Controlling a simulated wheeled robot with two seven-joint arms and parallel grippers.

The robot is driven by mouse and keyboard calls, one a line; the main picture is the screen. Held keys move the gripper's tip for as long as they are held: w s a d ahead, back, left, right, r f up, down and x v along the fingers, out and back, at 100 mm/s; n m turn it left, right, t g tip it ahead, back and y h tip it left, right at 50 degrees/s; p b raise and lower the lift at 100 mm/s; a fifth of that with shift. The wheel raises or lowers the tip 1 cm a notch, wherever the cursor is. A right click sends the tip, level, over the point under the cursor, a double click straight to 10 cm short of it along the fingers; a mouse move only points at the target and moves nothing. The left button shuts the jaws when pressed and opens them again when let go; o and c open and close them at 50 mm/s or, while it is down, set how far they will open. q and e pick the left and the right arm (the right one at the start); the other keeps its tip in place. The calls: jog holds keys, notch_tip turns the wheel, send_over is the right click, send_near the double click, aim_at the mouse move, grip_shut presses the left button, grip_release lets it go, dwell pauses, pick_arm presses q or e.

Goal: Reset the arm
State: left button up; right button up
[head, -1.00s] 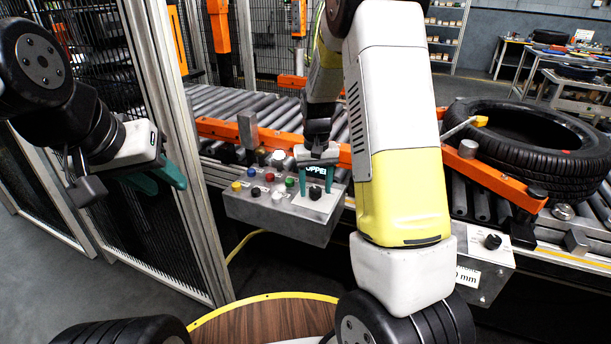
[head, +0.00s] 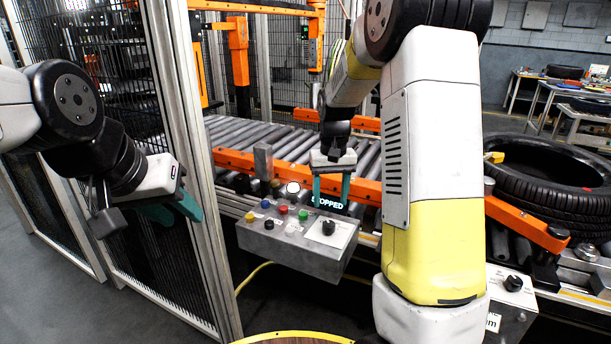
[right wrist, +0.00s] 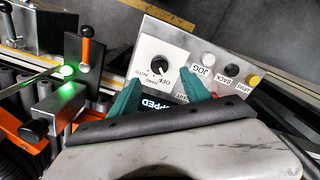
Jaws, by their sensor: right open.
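My right gripper (head: 330,203) hangs above the grey control box (head: 285,245), with its two green fingers apart and nothing between them. A black rotary knob (head: 328,228) on the box's white plate sits below the fingertips, apart from them. In the right wrist view, the open fingers (right wrist: 160,92) point towards the OFF/AUTO knob (right wrist: 160,66). A display reading roughly "STOPPED" (head: 329,202) shows between the fingers, partly hidden. My left gripper (head: 180,215) hangs at the left in front of the mesh fence; its green fingers look apart and empty.
The roller conveyor (head: 240,134) with orange rails runs behind the box. A black tyre (head: 550,178) lies on it at the right. A metal fence post (head: 188,150) stands between my grippers. Coloured buttons (head: 283,210) sit on the box beside the knob.

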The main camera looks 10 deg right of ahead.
jog(key=s+a+r+t+y, duration=0.1)
jog(key=s+r+t, duration=0.2)
jog(key=s+r, duration=0.4)
jog(key=s+r+t+y, duration=0.1)
jog(key=s+r, duration=0.6)
jog(key=s, duration=0.8)
jog(key=shift+s+a+t, duration=0.15)
jog(key=shift+a+t, duration=0.25)
jog(key=shift+t, duration=0.5)
jog(key=shift+s, duration=0.55)
jog(key=shift+c, duration=0.5)
